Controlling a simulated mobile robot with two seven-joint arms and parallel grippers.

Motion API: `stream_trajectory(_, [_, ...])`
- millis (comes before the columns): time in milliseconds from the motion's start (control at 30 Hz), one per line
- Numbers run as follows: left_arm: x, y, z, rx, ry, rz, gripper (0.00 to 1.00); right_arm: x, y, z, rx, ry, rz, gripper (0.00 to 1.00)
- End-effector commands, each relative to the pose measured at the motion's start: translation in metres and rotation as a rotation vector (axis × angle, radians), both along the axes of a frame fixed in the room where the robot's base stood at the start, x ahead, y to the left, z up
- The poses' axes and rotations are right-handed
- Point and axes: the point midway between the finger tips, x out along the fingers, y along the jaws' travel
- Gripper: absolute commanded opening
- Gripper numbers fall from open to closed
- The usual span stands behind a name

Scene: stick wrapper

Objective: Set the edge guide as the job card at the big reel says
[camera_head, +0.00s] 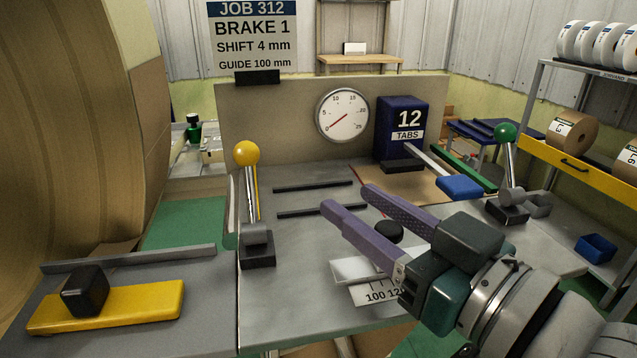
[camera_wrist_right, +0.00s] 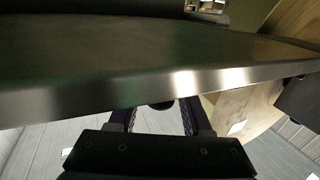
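The job card (camera_head: 252,35) reads JOB 312, BRAKE 1, SHIFT 4 mm, GUIDE 100 mm. A white scale plate (camera_head: 372,297) on the grey bench shows 100 and part of 120; the rest is covered by my right gripper. A pale metal block (camera_head: 347,270), likely part of the edge guide, lies just behind the scale. A round black knob (camera_head: 389,231) appears between the purple fingers of my right gripper (camera_head: 347,198). The fingers are spread, with a gap around the knob; I cannot tell whether they touch it. The knob also shows in the right wrist view (camera_wrist_right: 160,105). My left gripper is out of view.
A yellow-ball lever (camera_head: 246,154) and a green-ball lever (camera_head: 505,133) stand on either side. A dial (camera_head: 342,115) and a blue TABS box (camera_head: 402,128) are behind. The big reel (camera_head: 70,120) fills the left. A yellow bar (camera_head: 140,307) carries a black block (camera_head: 85,290).

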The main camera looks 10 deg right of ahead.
Motion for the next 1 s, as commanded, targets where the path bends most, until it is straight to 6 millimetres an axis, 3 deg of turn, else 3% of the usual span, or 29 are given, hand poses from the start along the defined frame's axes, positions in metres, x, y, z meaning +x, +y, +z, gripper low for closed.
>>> stream_trajectory(67, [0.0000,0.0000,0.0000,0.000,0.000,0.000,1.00,-0.0001,-0.0002,0.0000,0.000,0.000,0.000,0.39])
stream_trajectory(400, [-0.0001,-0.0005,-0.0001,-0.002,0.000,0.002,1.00,-0.0002,-0.0003,-0.0001,-0.001,0.000,0.000,0.01])
stream_trajectory(1000, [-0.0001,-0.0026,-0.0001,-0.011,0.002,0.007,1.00,-0.0002,-0.0003,-0.0001,-0.001,0.000,0.000,0.00])
